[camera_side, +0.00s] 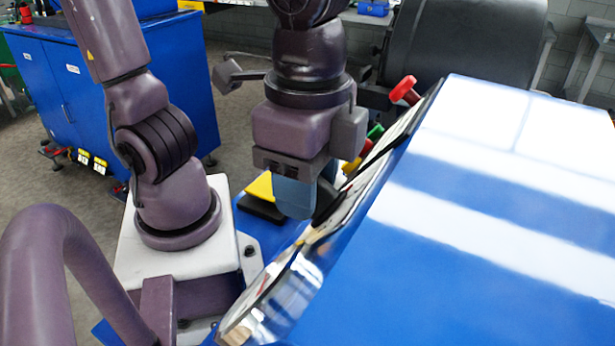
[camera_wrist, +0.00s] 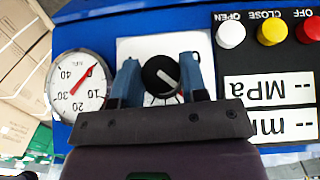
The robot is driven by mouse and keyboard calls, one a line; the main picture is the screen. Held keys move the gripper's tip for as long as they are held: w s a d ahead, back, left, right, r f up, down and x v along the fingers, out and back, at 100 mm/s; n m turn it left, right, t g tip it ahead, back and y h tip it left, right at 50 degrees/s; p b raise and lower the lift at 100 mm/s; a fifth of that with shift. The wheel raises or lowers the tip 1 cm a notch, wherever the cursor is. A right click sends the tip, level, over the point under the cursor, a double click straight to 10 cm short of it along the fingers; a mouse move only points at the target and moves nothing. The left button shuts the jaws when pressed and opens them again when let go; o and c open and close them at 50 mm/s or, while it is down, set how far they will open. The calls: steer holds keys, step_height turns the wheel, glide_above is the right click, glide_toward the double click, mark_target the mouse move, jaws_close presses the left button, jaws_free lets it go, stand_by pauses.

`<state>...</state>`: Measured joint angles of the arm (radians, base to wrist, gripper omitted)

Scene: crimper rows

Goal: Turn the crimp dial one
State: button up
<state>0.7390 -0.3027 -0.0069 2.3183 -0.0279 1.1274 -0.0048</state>
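The crimp dial (camera_wrist: 153,72) is a round black knob on a white plate, with a white pointer line slanting from upper left to lower right. In the wrist view my gripper (camera_wrist: 161,70) has its two blue fingers on either side of the dial, spread about as wide as the knob. I cannot tell whether they touch it. In the side view my gripper (camera_side: 296,200) hangs close over the sloping panel and its fingers overlap each other.
A pressure gauge (camera_wrist: 80,85) with a red needle sits left of the dial. White, yellow and red buttons (camera_wrist: 270,32) and two displays (camera_wrist: 268,90) lie to the right. The blue machine housing (camera_side: 480,240) rises right of the panel; a red button (camera_side: 404,90) sticks out.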

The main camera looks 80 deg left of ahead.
steer(key=shift+c, duration=0.3)
steer(key=m+t+y, duration=0.2)
steer(key=t, duration=0.1)
steer(key=shift+d+m, duration=0.15)
steer(key=shift+m, duration=0.15)
steer(key=m+t+y, duration=0.2)
steer(key=t, duration=0.1)
steer(key=shift+s+f+m+t, duration=0.1)
steer(key=shift+s+m+t, duration=0.1)
steer(key=shift+m+t, duration=0.1)
stand_by(0.4)
steer(key=o, duration=0.9)
